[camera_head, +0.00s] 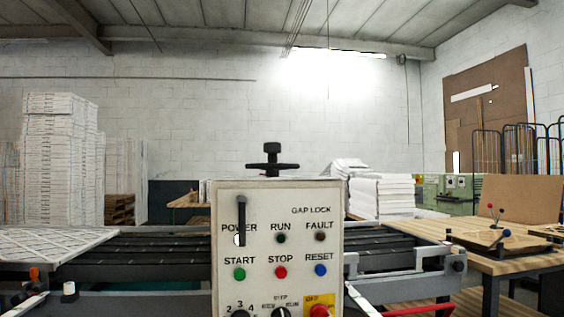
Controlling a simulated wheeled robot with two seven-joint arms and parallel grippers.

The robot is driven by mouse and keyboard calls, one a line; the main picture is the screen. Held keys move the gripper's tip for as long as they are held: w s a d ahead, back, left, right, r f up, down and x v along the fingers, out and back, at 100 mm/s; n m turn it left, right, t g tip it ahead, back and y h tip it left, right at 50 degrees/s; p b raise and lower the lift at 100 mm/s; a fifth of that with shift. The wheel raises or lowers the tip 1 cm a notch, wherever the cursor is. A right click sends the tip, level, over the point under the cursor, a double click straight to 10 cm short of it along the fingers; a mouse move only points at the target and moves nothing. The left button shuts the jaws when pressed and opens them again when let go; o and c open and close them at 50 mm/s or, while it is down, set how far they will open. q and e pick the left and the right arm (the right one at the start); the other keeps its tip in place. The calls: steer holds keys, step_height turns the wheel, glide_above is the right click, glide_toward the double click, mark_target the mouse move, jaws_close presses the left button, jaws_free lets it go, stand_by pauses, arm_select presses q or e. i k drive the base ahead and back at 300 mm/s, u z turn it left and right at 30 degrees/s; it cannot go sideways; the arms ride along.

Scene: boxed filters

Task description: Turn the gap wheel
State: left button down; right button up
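A black wheel with a knob on top (272,165) stands just above and behind the top edge of the control panel, at the middle of the view. It looks like the gap wheel, seen nearly edge-on. The pale control panel (302,195) bears the words GAP LOCK, POWER, RUN and FAULT. A black upright bar (241,215) covers part of its left side. Green START (239,274), red STOP (280,272) and blue RESET (320,270) buttons sit below. The dials at the bottom are cut off. Neither of my grippers shows.
A dark conveyor machine (150,250) extends behind the panel on both sides. A large pleated filter (55,243) lies at the left. A wooden table (500,262) with a small lever device stands at the right. White stacks (60,150) stand behind.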

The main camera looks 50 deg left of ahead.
mark_target(273, 168)
steer(key=u, duration=0.8)
steer(key=i, duration=0.9)
steer(key=u, duration=1)
